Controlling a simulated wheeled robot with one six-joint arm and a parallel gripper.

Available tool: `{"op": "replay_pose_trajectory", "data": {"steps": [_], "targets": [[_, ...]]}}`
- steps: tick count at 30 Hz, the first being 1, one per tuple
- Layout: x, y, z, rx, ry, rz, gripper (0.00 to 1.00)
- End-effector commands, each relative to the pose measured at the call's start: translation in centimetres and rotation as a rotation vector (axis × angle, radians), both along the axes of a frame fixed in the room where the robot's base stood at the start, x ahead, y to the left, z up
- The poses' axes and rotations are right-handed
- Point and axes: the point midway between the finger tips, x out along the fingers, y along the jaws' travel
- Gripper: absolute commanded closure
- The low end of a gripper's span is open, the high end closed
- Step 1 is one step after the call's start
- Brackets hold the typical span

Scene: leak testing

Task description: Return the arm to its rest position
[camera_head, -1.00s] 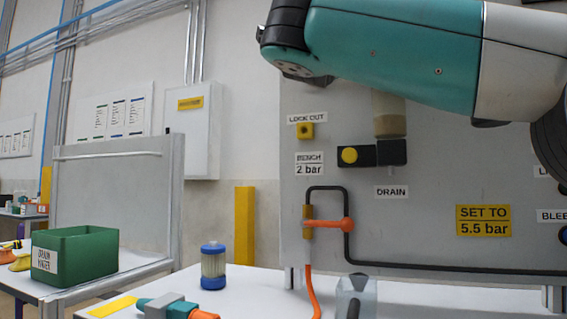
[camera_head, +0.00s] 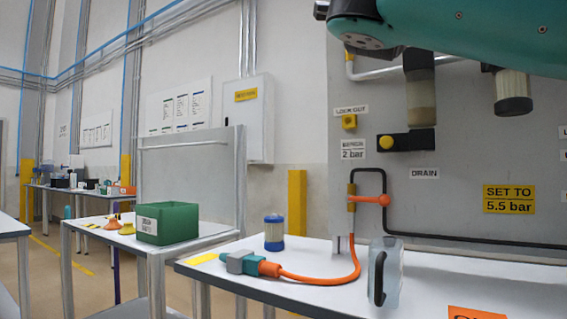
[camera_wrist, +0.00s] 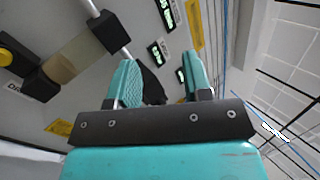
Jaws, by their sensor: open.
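My teal arm (camera_head: 480,30) crosses the top right of the head view, in front of the upper panel; its gripper is outside that view. In the wrist view my gripper (camera_wrist: 160,82) shows two teal fingers set apart with nothing held between them. Behind the fingers are the panel's displays and a dark fitting, seen at a tilt. The panel (camera_head: 450,120) carries a filter bowl (camera_head: 421,95), a yellow knob (camera_head: 387,143) and an orange valve handle (camera_head: 375,199).
A green bin (camera_head: 167,223) stands on a side table to the left. Floor shows between the tables.

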Motion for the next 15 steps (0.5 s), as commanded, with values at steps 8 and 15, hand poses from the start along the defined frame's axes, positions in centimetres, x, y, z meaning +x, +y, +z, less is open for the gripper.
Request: {"op": "replay_pose_trajectory", "data": {"steps": [8, 15], "targets": [[1.8, 0.0, -1.7, -0.093, 0.112, 0.02, 0.54], [4.3, 1.3, -5.5, -0.261, 0.305, 0.078, 0.54]]}}
